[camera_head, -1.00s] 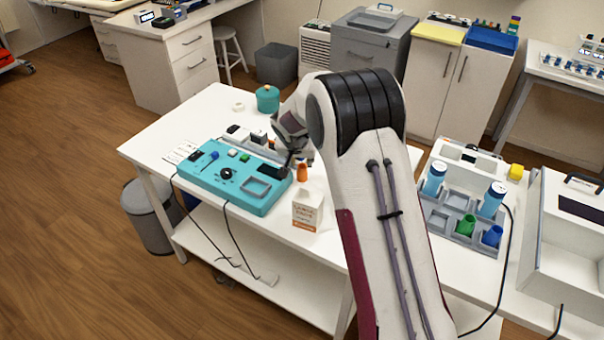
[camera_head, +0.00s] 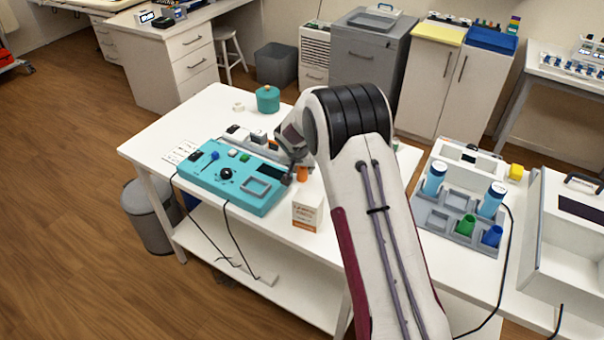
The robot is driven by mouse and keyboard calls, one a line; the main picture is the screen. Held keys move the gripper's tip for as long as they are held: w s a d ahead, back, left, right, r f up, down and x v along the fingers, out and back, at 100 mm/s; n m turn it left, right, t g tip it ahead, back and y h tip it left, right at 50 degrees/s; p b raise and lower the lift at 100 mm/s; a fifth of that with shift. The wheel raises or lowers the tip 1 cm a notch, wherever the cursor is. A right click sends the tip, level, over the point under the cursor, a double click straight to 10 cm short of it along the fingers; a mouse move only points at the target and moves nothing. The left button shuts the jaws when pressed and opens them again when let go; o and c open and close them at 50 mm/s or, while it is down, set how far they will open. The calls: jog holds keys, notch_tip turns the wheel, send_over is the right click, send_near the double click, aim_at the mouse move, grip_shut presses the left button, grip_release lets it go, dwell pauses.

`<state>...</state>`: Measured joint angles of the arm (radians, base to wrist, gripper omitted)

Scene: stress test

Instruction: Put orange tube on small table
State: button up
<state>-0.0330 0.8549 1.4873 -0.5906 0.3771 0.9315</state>
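The orange tube (camera_head: 302,174) stands on the white table (camera_head: 340,236), just right of the turquoise device. Its upper part is partly covered by my arm's end. My gripper (camera_head: 289,178) is low beside the tube's left side, near the device's right corner. It is small and dark here, so I cannot tell if its fingers are open or touch the tube. I cannot tell which table is the small one.
The turquoise device (camera_head: 222,185) with cables lies left of the tube. A small white box (camera_head: 307,211) stands in front of it. A teal jar (camera_head: 267,99) stands at the back. A grey rack (camera_head: 433,217) with blue and green tubes is on the right bench.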

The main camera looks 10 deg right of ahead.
dwell(0.4)
jog(key=c, duration=0.6)
jog(key=shift+r, duration=0.1)
jog(key=shift+r, duration=4.9)
jog(key=shift+n, duration=0.5)
jog(key=shift+s+d+r, duration=0.65)
jog(key=shift+s+r, duration=0.4)
jog(key=shift+s, duration=2.45)
jog(key=shift+s+d+r, duration=0.65)
jog(key=shift+s+r, duration=0.4)
jog(key=shift+s, duration=2.45)
jog(key=shift+s+d+r, duration=0.65)
jog(key=shift+s+r, duration=0.4)
jog(key=shift+s, duration=2.45)
